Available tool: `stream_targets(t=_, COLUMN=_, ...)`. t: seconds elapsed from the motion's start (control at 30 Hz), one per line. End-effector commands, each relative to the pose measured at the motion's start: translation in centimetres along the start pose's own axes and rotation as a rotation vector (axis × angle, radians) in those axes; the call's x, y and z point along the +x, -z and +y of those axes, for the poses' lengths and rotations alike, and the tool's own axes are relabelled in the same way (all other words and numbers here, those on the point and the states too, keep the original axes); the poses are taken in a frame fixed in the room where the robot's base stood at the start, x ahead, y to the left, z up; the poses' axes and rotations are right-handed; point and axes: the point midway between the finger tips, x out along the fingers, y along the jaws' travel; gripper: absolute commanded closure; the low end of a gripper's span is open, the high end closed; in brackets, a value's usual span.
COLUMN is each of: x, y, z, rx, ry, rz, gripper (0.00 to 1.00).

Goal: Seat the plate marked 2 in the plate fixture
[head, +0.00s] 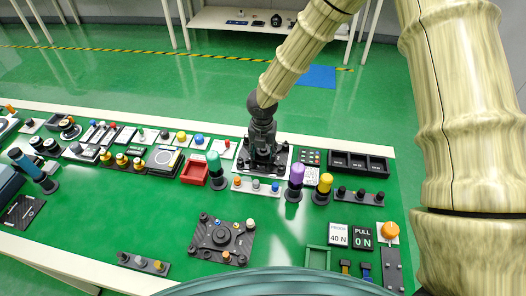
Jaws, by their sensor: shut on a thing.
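My gripper (263,158) is dark and points down at the back middle of the green table. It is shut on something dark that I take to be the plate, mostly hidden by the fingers. No number 2 is readable. Right under and around the fingertips is a dark square base with several posts at its corners (283,157), on a pale panel; it looks like the plate fixture. I cannot tell whether the held piece touches it or is tilted.
A teal-topped knob (215,168) and a red tray (195,171) stand left of my gripper. Purple (296,175) and yellow (323,186) knobs stand in front to the right. A black three-bin tray (358,163) is at right. Green table (140,215) is clear at front left.

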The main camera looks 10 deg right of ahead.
Motion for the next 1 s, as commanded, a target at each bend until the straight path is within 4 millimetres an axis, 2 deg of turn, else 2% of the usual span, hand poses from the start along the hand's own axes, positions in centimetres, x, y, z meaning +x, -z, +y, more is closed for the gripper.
stream_targets(t=0.33, x=0.7, y=0.1, z=0.0, rx=0.000, ry=0.000, rz=0.000, gripper=0.91)
stream_targets(t=0.37, x=0.6, y=0.0, z=0.0, rx=0.000, ry=0.000, rz=0.000, gripper=0.49)
stream_targets(t=0.47, x=0.6, y=0.0, z=0.0, rx=0.000, ry=0.000, rz=0.000, gripper=0.31)
stream_targets(t=0.83, x=0.5, y=0.1, z=0.0, rx=0.000, ry=0.000, rz=0.000, gripper=0.29)
stream_targets(t=1.0, x=-0.9, y=0.0, z=0.1, rx=0.001, ry=-0.003, rz=-0.001, gripper=0.29)
